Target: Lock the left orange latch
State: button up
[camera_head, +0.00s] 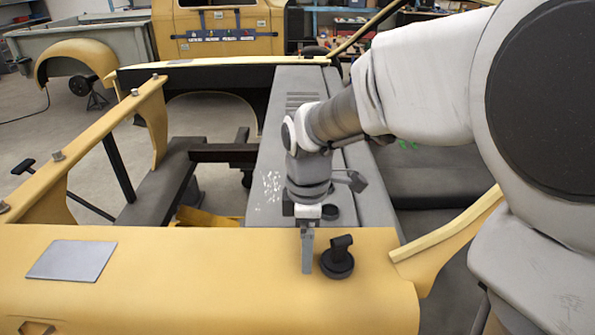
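No latch that is clearly orange shows in this view. A black knob-like latch (337,260) with a round base and an upright handle stands on the yellow-orange body panel (200,285) in front. My gripper (307,266) points down just left of the black latch, with a narrow gap seen between them. Its fingers look like one grey bar from this side, so their opening is hidden. I cannot tell whether the tips touch the panel.
A grey flat plate (72,261) lies on the panel's left. A yellow rail (85,145) with several bolts runs along the left. A dark frame beam (165,180) lies in the open bay. A yellow vehicle body (215,30) stands behind.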

jog(key=shift+f, duration=0.1)
jog(key=c, duration=1.4)
jog(key=shift+o, duration=0.2)
jog(key=shift+m, duration=0.3)
jog(key=m, duration=0.4)
jog(key=shift+m, duration=0.3)
jog(key=m, duration=0.4)
jog(key=shift+m, duration=0.3)
jog(key=m, duration=0.8)
jog(key=shift+m, duration=0.4)
